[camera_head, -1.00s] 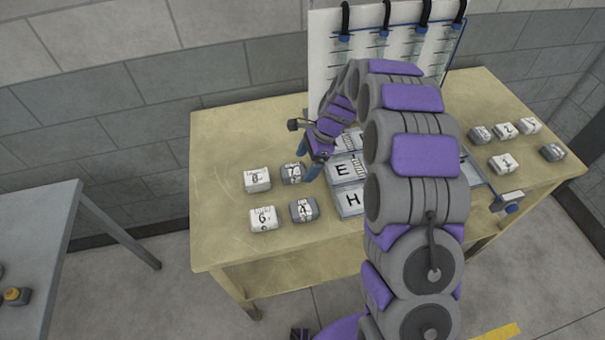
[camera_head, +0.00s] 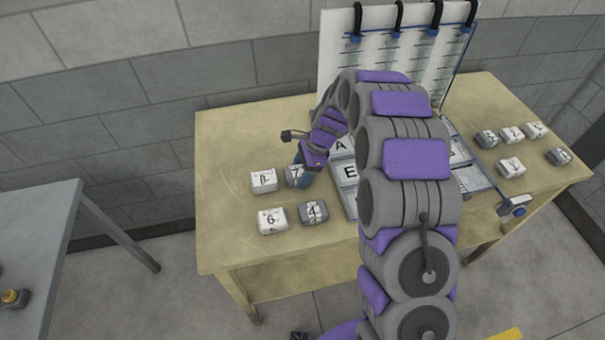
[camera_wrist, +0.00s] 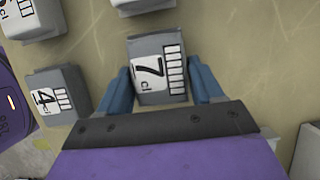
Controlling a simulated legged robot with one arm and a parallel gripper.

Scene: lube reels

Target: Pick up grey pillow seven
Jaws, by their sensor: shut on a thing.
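Grey pillow seven (camera_wrist: 158,70) is a small grey block with a white label bearing a 7. In the wrist view it sits between the two blue fingers of my gripper (camera_wrist: 163,90), which are shut on its sides. In the head view pillow seven (camera_head: 292,174) is on the left part of the table, partly hidden by my gripper (camera_head: 302,174). It looks to be at or very near the table top; I cannot tell if it is lifted.
White pillow eight-like block (camera_head: 264,181), white pillow six (camera_head: 272,221) and grey pillow four (camera_head: 313,212) lie close by. A lettered tray (camera_head: 349,172) is right of my gripper. Several pillows (camera_head: 511,167) lie at the table's right.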

